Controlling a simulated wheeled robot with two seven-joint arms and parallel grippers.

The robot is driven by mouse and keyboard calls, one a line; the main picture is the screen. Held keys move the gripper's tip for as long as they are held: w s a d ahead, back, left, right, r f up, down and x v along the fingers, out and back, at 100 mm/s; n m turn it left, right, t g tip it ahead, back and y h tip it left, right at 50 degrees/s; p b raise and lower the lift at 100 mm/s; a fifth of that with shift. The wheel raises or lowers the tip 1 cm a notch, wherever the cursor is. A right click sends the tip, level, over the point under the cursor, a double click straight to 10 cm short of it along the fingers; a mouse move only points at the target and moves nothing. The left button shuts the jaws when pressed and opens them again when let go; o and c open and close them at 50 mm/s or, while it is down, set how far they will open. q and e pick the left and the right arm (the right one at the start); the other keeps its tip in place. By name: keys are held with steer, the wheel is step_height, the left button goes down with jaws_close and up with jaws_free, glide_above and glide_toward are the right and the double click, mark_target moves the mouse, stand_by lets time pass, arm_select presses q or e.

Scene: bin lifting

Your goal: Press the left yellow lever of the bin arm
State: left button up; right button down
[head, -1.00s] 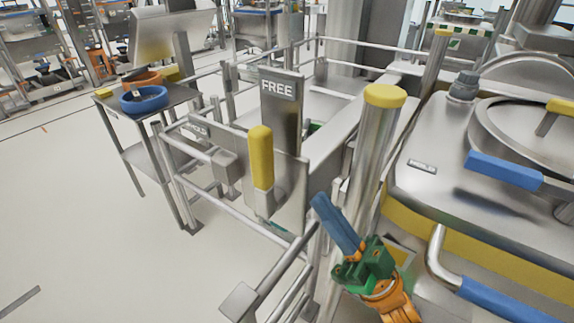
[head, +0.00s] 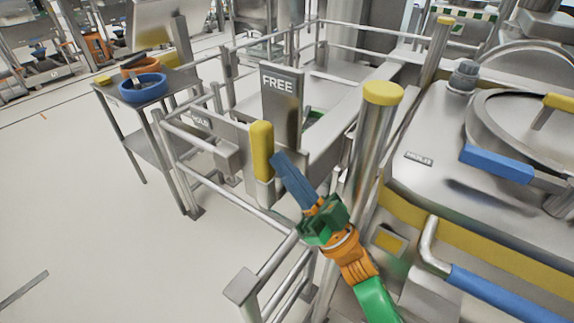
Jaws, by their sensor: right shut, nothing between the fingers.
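The yellow lever (head: 261,150) stands upright on a steel bracket of the bin arm, left of the grey plate marked FREE (head: 281,100). My right gripper (head: 278,160) has blue fingers, a green body and an orange wrist. It comes in from the lower right and points up and left. Its fingers are shut and empty. The fingertips are right beside the lever's right side at its lower half; I cannot tell whether they touch. My left gripper is not in view.
Steel rails (head: 215,150) surround the bin arm. A yellow-capped post (head: 383,94) stands to the right of my gripper. A steel machine with a blue handle (head: 497,163) fills the right. A steel trolley with a blue bowl (head: 143,88) stands at left.

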mark_target(271, 154)
steer(key=w+a+r+g+h+p, duration=0.1)
steer(key=p, duration=0.3)
steer(key=a+r+g+h+p, duration=0.1)
steer(key=p, duration=0.4)
steer(key=shift+w+a+h, duration=0.2)
steer(key=shift+w+h, duration=0.1)
steer(key=shift+w, duration=0.1)
steer(key=shift+w+a+f+g+h+p, duration=0.3)
steer(key=shift+a+h+p, duration=0.1)
steer(key=shift+a+p, duration=0.1)
steer(key=shift+w+a+f, duration=0.2)
steer(key=shift+w+a, duration=0.1)
steer(key=shift+a, duration=0.05)
steer(key=shift+r, duration=0.4)
steer(key=r, duration=0.1)
steer(key=r+p, duration=0.1)
steer(key=r, duration=0.1)
steer(key=shift+s+r, duration=0.2)
steer(key=shift+s, duration=0.1)
steer(key=s+r+p, duration=0.1)
steer(key=s+r, duration=0.3)
steer(key=s, duration=0.2)
steer(key=s+d+r+p, duration=0.1)
steer(key=s+r, duration=0.3)
steer(key=s, duration=0.3)
steer(key=shift+s+r, duration=0.2)
steer(key=shift+r, duration=0.2)
